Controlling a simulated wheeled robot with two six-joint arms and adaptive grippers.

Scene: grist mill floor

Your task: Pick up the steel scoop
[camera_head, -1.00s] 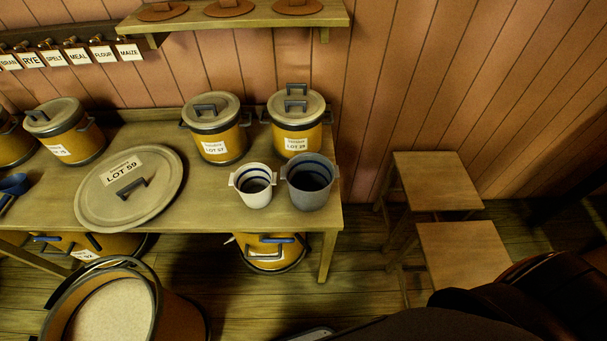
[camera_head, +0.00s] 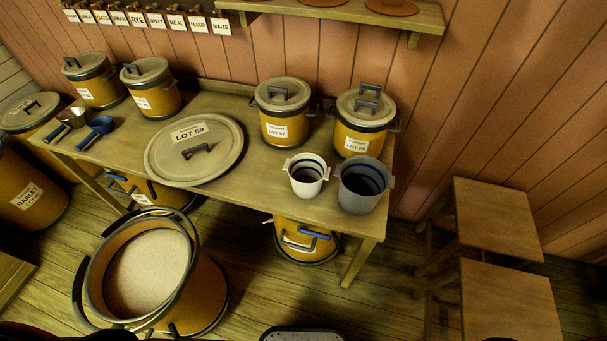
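The steel scoop (camera_head: 74,116) lies at the left end of the wooden table (camera_head: 240,170). It has a shiny grey bowl and a dark handle pointing toward the front left. A blue scoop (camera_head: 101,124) lies just right of it, close beside it. Neither of my grippers shows in the head view, so their distance from the scoop cannot be told.
A large LOT 59 lid (camera_head: 218,165) lies right of the scoops. Lidded bins stand along the table's back, including one marked LOT 57 (camera_head: 286,126). An open grain bin (camera_head: 205,300) stands on the floor in front. A barley bin (camera_head: 28,185) stands left. Stools (camera_head: 490,215) stand right.

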